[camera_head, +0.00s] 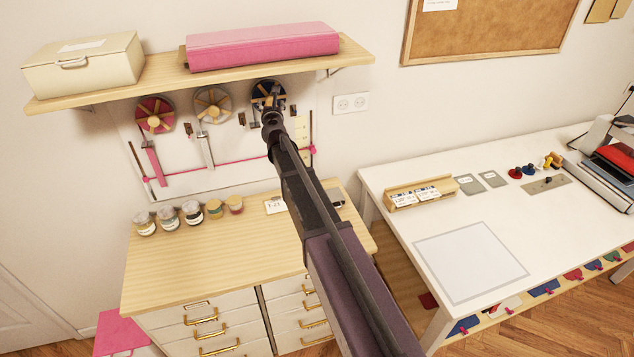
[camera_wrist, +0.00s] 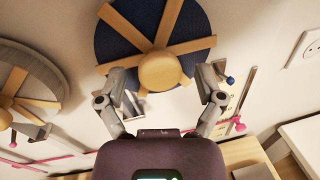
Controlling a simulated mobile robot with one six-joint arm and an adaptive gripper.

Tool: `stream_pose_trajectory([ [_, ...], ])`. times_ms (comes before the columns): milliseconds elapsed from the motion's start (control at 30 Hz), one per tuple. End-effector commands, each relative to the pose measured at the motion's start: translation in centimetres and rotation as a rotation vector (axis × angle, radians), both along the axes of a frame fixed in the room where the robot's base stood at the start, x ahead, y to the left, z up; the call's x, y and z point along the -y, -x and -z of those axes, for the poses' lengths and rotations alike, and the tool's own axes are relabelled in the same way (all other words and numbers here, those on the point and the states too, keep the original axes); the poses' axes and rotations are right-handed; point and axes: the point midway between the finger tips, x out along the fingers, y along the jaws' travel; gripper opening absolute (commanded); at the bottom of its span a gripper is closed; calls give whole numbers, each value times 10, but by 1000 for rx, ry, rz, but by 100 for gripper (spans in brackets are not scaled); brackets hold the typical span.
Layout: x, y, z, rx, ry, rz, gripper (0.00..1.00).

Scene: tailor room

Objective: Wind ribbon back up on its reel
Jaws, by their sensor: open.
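Three ribbon reels with wooden spokes hang on the wall panel: a pink reel (camera_head: 144,109), a grey reel (camera_head: 200,103) and a blue reel (camera_wrist: 193,22) at the right. Pink ribbon (camera_head: 153,167) and grey ribbon (camera_head: 206,152) hang down from the first two. My gripper (camera_wrist: 162,80) is open in front of the blue reel, its fingers on either side of the round wooden hub (camera_wrist: 159,71). I cannot tell whether they touch it. My arm hides much of the blue reel in the head view, and its ribbon is not clearly visible.
A shelf (camera_head: 350,53) with a cream box (camera_head: 85,68) and a pink case (camera_head: 262,48) juts out above the reels. A wooden cabinet (camera_head: 170,280) with several jars stands below. A white table (camera_head: 400,185) is at the right, beneath a wall socket (camera_head: 350,103).

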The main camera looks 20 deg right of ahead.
Motion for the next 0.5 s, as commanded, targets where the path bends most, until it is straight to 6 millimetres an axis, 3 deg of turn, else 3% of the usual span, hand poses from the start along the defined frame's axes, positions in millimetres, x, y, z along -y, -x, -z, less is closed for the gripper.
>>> stream_pose_trajectory([
  [500,-10,75,0,0,-4,0,87],
])
